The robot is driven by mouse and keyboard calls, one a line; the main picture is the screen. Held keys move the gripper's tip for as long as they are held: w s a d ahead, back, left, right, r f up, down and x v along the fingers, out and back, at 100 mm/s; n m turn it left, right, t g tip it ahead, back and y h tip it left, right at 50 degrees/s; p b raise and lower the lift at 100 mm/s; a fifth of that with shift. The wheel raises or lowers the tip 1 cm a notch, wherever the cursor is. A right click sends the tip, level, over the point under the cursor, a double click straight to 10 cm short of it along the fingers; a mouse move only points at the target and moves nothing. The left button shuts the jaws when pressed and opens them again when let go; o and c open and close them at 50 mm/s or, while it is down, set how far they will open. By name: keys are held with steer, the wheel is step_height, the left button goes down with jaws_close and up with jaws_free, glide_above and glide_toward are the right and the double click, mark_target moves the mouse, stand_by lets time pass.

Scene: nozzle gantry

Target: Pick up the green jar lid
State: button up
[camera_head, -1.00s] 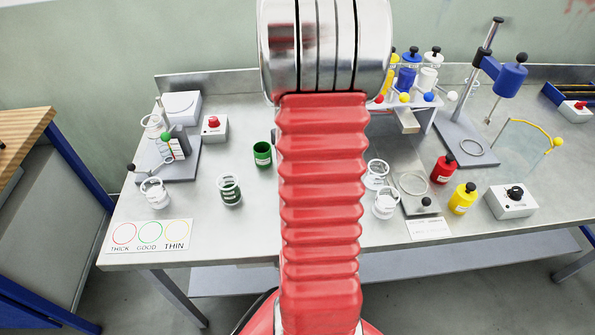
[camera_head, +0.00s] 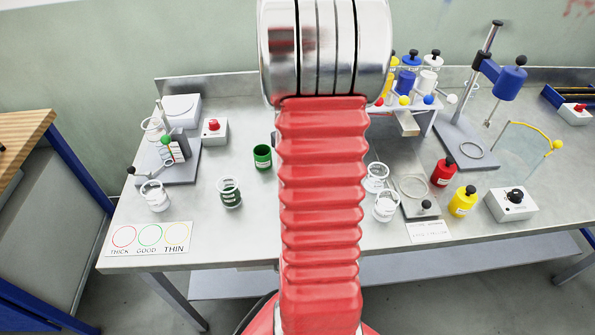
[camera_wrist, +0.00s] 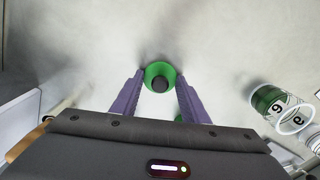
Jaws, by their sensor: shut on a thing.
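The green jar lid (camera_wrist: 152,69), round with a dark knob, sits between the purple fingertips of my gripper (camera_wrist: 160,80) in the wrist view. My gripper is shut on it. In the head view my red arm hides the gripper and the lid. An open green jar (camera_head: 262,157) with a white label stands on the bench, just left of my arm. A small green patch also shows between the fingers, close to the palm, in the wrist view; I cannot tell what it is.
A glass beaker with green contents (camera_head: 229,192) stands left of the jar; it also shows at the right in the wrist view (camera_wrist: 268,97). Red (camera_head: 443,172) and yellow (camera_head: 462,201) jars stand to the right. A THICK/GOOD/THIN card (camera_head: 148,238) lies at the front left.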

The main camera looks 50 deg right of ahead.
step_height(320, 180, up, 10)
stand_by(0.6)
stand_by(0.4)
